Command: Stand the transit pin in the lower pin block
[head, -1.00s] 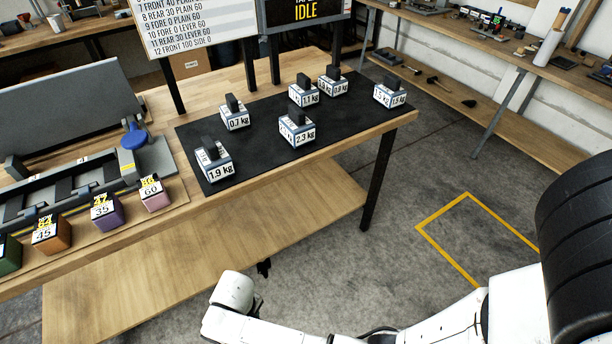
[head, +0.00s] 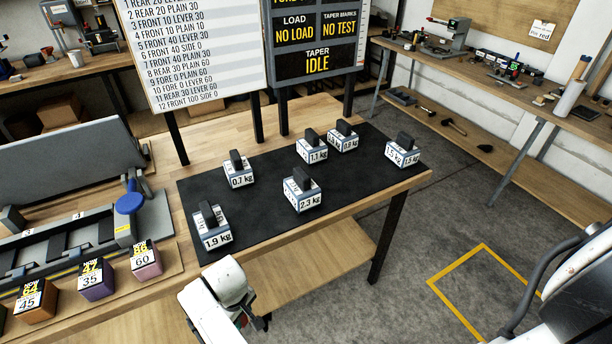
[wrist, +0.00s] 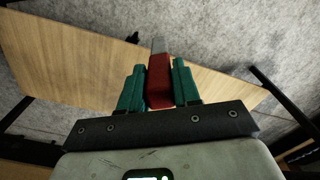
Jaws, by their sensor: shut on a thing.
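In the wrist view my gripper (wrist: 159,84) has two green fingers shut on a red piece with a flat grey end (wrist: 158,46), which looks like the transit pin. The grey end points away from the gripper, with the wooden lower shelf and grey floor behind it. In the head view my white wrist (head: 218,288) is at the bench's front edge, below the black mat; the fingers and the held piece are mostly hidden there. I cannot pick out the lower pin block in either view.
The black mat (head: 262,218) carries several labelled weights. At the left is a grey rail fixture (head: 70,235) with a blue knob (head: 130,203), and coloured weight blocks (head: 95,280) in front. Sign boards (head: 190,50) stand behind. Open floor (head: 400,290) lies right of the bench.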

